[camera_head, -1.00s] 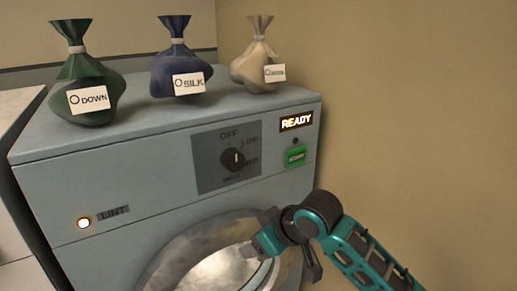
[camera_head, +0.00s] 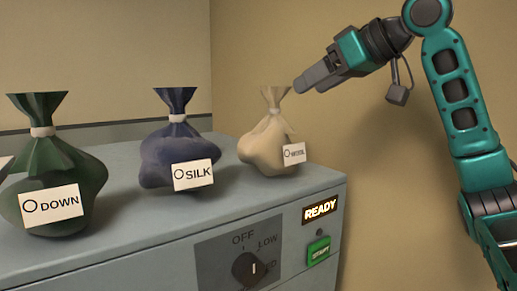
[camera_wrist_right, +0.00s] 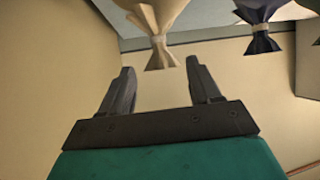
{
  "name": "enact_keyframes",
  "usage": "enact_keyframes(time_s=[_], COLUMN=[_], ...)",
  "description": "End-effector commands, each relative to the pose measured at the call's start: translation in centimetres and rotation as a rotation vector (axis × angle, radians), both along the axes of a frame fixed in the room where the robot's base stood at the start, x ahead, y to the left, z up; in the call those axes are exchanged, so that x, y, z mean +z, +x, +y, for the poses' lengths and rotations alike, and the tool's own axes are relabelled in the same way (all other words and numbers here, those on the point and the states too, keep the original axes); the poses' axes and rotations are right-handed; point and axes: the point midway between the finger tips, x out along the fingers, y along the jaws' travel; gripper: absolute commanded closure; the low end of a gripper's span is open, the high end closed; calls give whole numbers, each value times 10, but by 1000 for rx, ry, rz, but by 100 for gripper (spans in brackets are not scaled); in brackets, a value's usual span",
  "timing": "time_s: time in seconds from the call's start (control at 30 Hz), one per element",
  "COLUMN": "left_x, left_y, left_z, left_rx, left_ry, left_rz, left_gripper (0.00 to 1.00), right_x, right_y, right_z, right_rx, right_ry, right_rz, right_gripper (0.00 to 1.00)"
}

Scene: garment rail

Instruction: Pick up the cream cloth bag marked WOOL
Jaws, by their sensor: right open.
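The cream cloth bag (camera_head: 264,146) stands upright on top of the grey machine at its right end, with a white tag (camera_head: 294,154) whose small print I cannot read clearly. Its gathered neck points up. My right gripper (camera_head: 300,84) is beside the top of the neck, to its right in the head view. In the right wrist view my gripper (camera_wrist_right: 160,80) is open, and the bag's flared top (camera_wrist_right: 161,58) shows just beyond and between the fingertips. I cannot tell whether they touch it. My left gripper is in neither view.
A blue bag (camera_head: 172,150) marked SILK and a green bag (camera_head: 62,168) marked DOWN stand to the left on the machine (camera_head: 150,235). A dial (camera_head: 249,268), a lit READY sign (camera_head: 320,208) and a green button (camera_head: 318,250) are on its front. A wall is behind.

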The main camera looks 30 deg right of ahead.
Motion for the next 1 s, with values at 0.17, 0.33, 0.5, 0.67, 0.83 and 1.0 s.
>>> enact_keyframes(time_s=[0.17, 0.33, 0.5, 0.67, 0.83, 1.0], left_x=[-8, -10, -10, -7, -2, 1], left_y=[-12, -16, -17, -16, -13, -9], left_z=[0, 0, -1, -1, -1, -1], left_rx=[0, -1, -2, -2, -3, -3], left_ry=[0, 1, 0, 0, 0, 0], left_rz=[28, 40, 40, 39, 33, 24], left_gripper=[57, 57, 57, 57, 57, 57], right_x=[-12, -26, -33, -40, -52, -59], right_y=[21, 47, 61, 74, 97, 107], right_z=[6, 14, 17, 19, 23, 26], right_rx=[3, 4, 2, 2, 2, 2], right_ry=[3, 3, 3, 3, 3, 3], right_rz=[3, 2, -2, 1, 0, -1], right_gripper=[38, 38, 38, 38, 38, 38])
